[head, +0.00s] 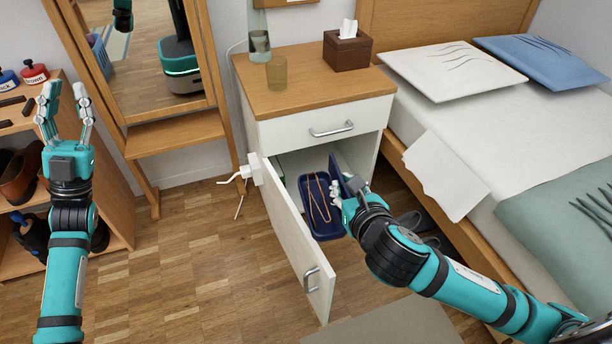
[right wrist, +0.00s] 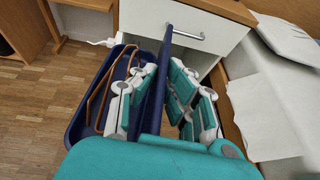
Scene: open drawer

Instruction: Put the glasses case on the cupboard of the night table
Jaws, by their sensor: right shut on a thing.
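A dark blue open glasses case (head: 304,206) is at the cupboard opening of the white night table (head: 360,115). A thin brown looped item (head: 318,200) lies in it. The case also shows in the right wrist view (right wrist: 74,130). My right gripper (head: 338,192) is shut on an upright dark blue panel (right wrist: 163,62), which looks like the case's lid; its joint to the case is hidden. I cannot tell whether the case rests on the cupboard floor. The cupboard door (head: 290,225) stands open to the left. My left gripper (head: 66,92) is raised, open and empty.
A tissue box (head: 348,50), a brown glass (head: 276,72) and a bottle (head: 259,42) stand on the night table. The bed (head: 440,110) is on the right, with dark shoes beneath. A shelf (head: 118,215) and mirror stand left.

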